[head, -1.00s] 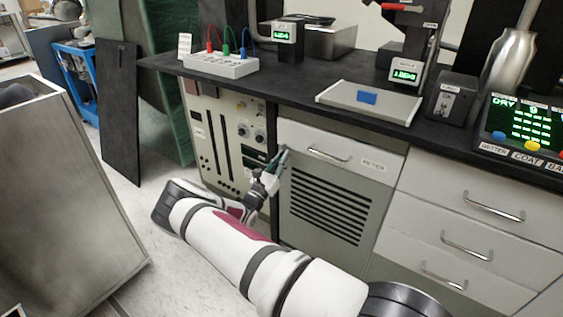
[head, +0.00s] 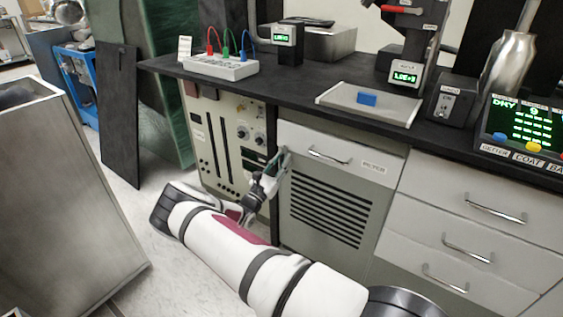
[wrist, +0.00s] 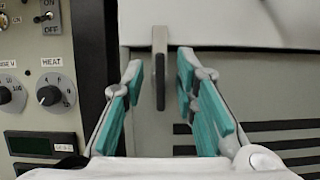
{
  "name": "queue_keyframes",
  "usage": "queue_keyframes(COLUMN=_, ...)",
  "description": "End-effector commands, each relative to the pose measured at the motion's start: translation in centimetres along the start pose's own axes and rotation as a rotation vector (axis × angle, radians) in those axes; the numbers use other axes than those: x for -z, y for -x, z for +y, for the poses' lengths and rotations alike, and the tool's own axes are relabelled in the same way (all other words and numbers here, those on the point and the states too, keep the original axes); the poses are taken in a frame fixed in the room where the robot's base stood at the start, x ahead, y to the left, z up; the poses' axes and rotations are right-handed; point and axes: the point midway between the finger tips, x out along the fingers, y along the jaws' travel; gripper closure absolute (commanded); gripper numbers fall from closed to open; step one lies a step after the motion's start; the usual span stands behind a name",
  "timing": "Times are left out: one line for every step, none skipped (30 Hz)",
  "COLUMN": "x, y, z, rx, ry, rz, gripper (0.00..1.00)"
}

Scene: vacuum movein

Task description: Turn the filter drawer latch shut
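The drawer (head: 325,143) has a pale front with a bar handle and a small label, above a slatted vent panel, in the head view. The latch (wrist: 160,68) is a narrow upright grey bar with a dark edge, at the drawer's left side in the wrist view. My gripper (wrist: 158,78) is open, with one teal-padded finger on each side of the latch and gaps showing on both sides. In the head view my gripper (head: 277,160) is at the drawer's left edge and hides the latch there.
A control panel (head: 222,140) with knobs and slots stands just left of the drawer; its HEAT knob (wrist: 55,95) is close to my left finger. The black worktop (head: 290,98) overhangs above. More drawers (head: 470,235) are at the right. A metal bin (head: 75,200) stands left.

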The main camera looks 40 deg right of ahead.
Motion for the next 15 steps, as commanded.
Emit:
queue_keyframes(x=0.0, y=0.0, z=0.0, rx=0.000, ry=0.000, rz=0.000, gripper=0.73)
queue_keyframes(x=0.0, y=0.0, z=0.0, rx=0.000, ry=0.000, rz=-0.001, gripper=0.73)
queue_keyframes(x=0.0, y=0.0, z=0.0, rx=0.000, ry=0.000, rz=-0.001, gripper=0.73)
queue_keyframes(x=0.0, y=0.1, z=0.0, rx=0.000, ry=0.000, rz=-0.001, gripper=0.73)
queue_keyframes(x=0.0, y=0.3, z=0.0, rx=-0.001, ry=0.000, rz=0.000, gripper=0.73)
queue_keyframes(x=0.0, y=0.6, z=0.1, rx=-0.002, ry=0.000, rz=0.000, gripper=0.73)
queue_keyframes(x=0.0, y=0.9, z=0.1, rx=-0.002, ry=0.000, rz=0.000, gripper=0.73)
queue_keyframes(x=0.0, y=1.3, z=0.1, rx=-0.003, ry=0.001, rz=0.000, gripper=0.73)
queue_keyframes(x=0.0, y=1.9, z=0.1, rx=-0.003, ry=0.001, rz=0.000, gripper=0.73)
queue_keyframes(x=0.0, y=2.4, z=0.1, rx=-0.003, ry=0.001, rz=0.000, gripper=0.73)
queue_keyframes(x=0.0, y=3.0, z=0.1, rx=-0.004, ry=0.000, rz=0.000, gripper=0.73)
queue_keyframes(x=0.0, y=3.8, z=0.1, rx=-0.004, ry=0.001, rz=0.000, gripper=0.73)
queue_keyframes(x=0.0, y=4.5, z=0.1, rx=-0.004, ry=0.001, rz=0.000, gripper=0.73)
queue_keyframes(x=0.0, y=5.1, z=0.1, rx=-0.004, ry=0.001, rz=0.001, gripper=0.73)
queue_keyframes(x=0.0, y=5.9, z=0.1, rx=-0.004, ry=0.001, rz=0.001, gripper=0.73)
